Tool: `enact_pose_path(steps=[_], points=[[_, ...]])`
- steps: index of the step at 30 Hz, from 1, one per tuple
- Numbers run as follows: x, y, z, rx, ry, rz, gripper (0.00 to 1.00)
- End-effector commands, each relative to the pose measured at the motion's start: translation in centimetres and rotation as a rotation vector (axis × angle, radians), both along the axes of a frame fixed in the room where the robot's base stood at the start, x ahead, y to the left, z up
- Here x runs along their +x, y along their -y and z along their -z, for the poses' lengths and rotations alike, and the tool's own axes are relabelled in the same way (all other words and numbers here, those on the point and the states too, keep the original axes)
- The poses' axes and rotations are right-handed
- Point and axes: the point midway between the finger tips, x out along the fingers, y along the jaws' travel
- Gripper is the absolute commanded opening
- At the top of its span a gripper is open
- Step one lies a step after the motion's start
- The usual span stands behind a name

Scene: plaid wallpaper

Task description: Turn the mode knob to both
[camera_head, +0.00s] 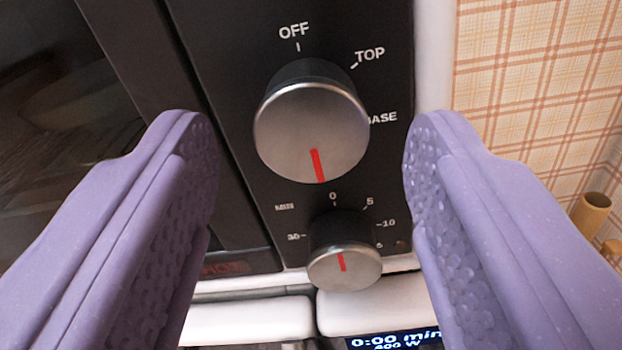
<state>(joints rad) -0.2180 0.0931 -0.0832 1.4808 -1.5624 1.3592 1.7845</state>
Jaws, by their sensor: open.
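The mode knob (300,130) is the large upper knob on a black oven panel, with a dark side and a silver face. Its red mark sits low on the face and points down, slightly right. I read the labels OFF, TOP and part of BASE around it; no label BOTH is visible. My gripper (312,145) is open, with one purple finger left and one right of the knob. Clear gaps show in the picture between both fingers and the knob, and nothing is held.
A smaller timer knob (344,267) with a number scale is just below, its red mark pointing up. The dark oven door (80,110) is at left. A lit display (395,340) reads 0:00 min below. Plaid wallpaper (540,80) and a tan cylinder (590,213) are at right.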

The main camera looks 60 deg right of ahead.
Motion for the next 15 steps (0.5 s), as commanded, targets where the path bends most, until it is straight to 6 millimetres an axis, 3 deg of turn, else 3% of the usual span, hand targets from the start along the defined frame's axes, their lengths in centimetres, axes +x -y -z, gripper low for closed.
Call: enact_pose_path(steps=[9,15], points=[[-1.9,-5.4,-0.2,0.0,0.0,-0.004,0.59],[-2.4,-6.7,0.0,0.0,-0.001,-0.002,0.59]])
